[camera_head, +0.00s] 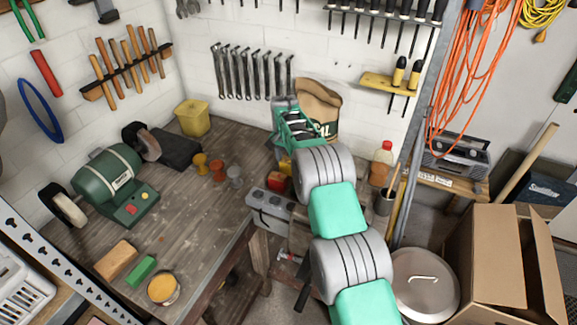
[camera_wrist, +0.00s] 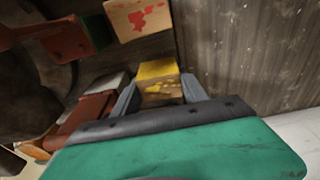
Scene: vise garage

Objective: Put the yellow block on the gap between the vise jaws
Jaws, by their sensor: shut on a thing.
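The yellow block (camera_wrist: 158,72) is between the two fingers of my gripper (camera_wrist: 163,98) in the wrist view. Its top is plain yellow and its near face is darker and worn. My gripper is shut on it. In the head view a small yellow patch (camera_head: 286,166), likely this block, shows beside my arm, which hides most of the gripper. A grey metal body with round marks (camera_head: 268,207), perhaps part of the vise, sits at the bench's right edge. I cannot make out the jaw gap in either view.
A red piece (camera_head: 276,182) sits just above the grey body. Small orange and grey pieces (camera_head: 217,170) stand left on the bench (camera_head: 185,235). A green grinder (camera_head: 110,180) stands farther left. In the wrist view, a red-marked wooden block (camera_wrist: 138,18) lies beyond my fingers.

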